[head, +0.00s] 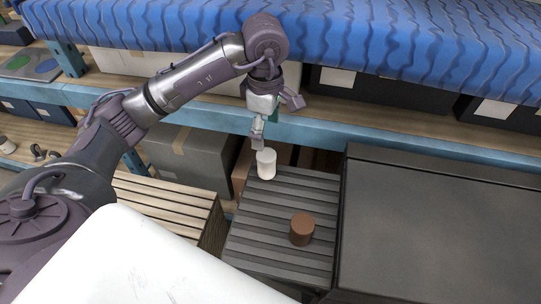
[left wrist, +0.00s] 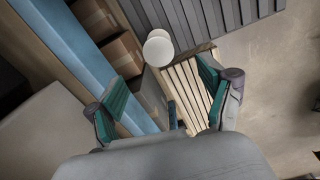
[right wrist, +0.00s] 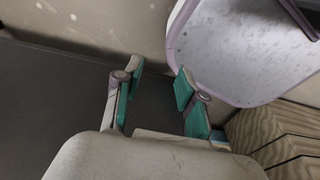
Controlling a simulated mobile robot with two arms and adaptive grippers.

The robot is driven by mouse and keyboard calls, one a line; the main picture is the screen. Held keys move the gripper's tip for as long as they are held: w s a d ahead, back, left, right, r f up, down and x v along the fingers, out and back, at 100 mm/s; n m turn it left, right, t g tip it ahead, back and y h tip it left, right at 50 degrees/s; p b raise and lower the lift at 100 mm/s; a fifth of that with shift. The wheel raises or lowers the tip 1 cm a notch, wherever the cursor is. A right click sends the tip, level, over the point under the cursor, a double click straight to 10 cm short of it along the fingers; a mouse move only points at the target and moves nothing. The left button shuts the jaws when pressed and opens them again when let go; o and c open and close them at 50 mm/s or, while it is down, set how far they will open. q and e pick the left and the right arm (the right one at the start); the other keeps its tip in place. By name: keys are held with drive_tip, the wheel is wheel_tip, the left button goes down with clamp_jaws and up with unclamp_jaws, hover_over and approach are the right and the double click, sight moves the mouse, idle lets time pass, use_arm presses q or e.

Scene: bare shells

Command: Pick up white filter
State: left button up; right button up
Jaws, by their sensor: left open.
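The white filter (head: 266,164) is a small white cylinder standing upright on the grey slatted surface, near its back left corner. My left gripper (head: 275,120) is open and empty, just behind and above the filter in the head view. In the left wrist view the filter (left wrist: 158,48) shows beyond the two spread green-padded fingers (left wrist: 166,88), with nothing between the pads. My right gripper (right wrist: 159,82) is open and empty in the right wrist view, over a dark surface. It is not seen in the head view.
A brown cylinder (head: 302,229) stands on the same slatted surface, in front of the filter. A large dark box-like surface (head: 440,225) lies to the right. A blue shelf beam (head: 340,132) runs behind. A pale slatted wooden crate (head: 170,205) is at left.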

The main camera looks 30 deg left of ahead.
sight(266, 154)
use_arm(q)
drive_tip(key=f, duration=0.3)
drive_tip(key=f+p, duration=0.1)
drive_tip(key=f, duration=0.1)
drive_tip(key=shift+s, duration=0.25)
drive_tip(key=f+p, duration=0.1)
drive_tip(key=f, duration=0.2)
drive_tip(key=shift+w, duration=0.2)
drive_tip(key=f+p, duration=0.1)
drive_tip(key=f, duration=0.1)
drive_tip(key=f+p, duration=0.1)
drive_tip(key=shift+w+a+f, duration=0.2)
drive_tip(key=shift+f, duration=0.65)
drive_tip(key=c, duration=1.3)
use_arm(e)
drive_tip(key=s+r, duration=0.1)
drive_tip(key=r, duration=0.1)
drive_tip(key=s+r, duration=0.1)
drive_tip(key=r, duration=0.1)
drive_tip(key=shift+s+d, duration=0.1)
drive_tip(key=shift+s, duration=0.25)
drive_tip(key=shift+f, duration=0.1)
